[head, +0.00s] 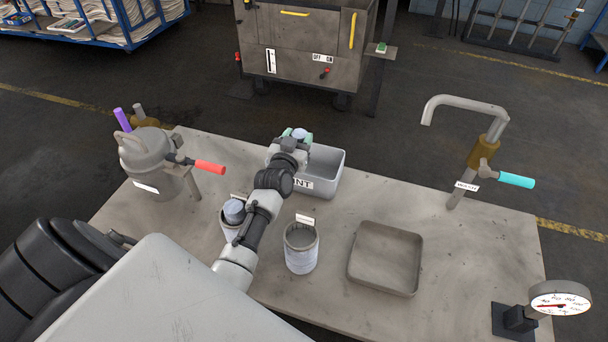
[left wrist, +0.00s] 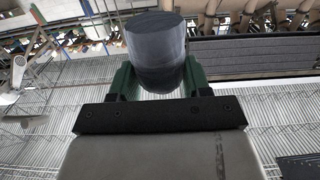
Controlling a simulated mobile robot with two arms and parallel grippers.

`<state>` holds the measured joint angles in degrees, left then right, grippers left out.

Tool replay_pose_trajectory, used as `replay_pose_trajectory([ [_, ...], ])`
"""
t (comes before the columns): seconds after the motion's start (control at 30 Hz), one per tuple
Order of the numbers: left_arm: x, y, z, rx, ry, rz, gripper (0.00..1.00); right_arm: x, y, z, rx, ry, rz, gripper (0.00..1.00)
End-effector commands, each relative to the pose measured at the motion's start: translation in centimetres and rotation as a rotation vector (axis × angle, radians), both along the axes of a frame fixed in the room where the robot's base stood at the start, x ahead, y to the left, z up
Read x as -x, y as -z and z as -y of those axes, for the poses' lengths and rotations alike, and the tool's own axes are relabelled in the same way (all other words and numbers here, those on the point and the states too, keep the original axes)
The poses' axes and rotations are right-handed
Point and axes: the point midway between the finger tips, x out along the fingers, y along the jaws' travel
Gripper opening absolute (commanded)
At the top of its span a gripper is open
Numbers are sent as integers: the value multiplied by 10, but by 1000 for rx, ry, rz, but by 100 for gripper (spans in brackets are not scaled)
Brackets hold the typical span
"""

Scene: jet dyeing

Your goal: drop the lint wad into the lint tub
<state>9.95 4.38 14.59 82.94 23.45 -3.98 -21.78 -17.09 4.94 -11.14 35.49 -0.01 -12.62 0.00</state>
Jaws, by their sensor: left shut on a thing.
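The lint wad (left wrist: 155,50) is a grey-blue rounded cylinder between the green fingers of my left gripper (head: 297,135). It also shows as a small pale top in the head view (head: 299,133). The gripper is shut on it. The lint tub (head: 331,160) is a light grey open box near the table's far edge, its label partly hidden and ending in "NT". My gripper and the wad appear over or in front of the tub's left end; their height above it is hard to tell. The tub's left side is hidden by the arm. My right gripper is not in view.
On the table (head: 420,215) are a metal pot (head: 145,160) with a red handle, a canister (head: 229,228) beside my arm, an open grey canister (head: 301,255), a shallow square tray (head: 385,260), a tap (head: 480,150) with a teal lever, and a gauge (head: 560,300).

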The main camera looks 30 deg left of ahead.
Motion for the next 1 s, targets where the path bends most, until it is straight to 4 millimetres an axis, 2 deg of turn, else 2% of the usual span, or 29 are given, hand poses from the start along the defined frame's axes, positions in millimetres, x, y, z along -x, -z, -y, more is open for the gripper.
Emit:
replay_pose_trajectory([
  [0.03,0,5,0,1,0,1,24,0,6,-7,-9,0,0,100],
  [0.13,0,6,0,1,0,1,24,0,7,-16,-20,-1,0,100],
  [0.3,0,5,0,1,0,1,24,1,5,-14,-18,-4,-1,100],
  [0.33,0,5,0,1,0,1,50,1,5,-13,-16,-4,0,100],
  [0.5,0,5,0,1,0,1,76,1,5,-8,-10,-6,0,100],
  [0.53,0,5,0,1,0,1,78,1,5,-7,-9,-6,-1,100],
  [0.83,2,6,1,1,0,0,78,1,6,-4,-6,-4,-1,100],
  [1.0,23,7,6,3,1,-1,78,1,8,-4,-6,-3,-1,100],
])
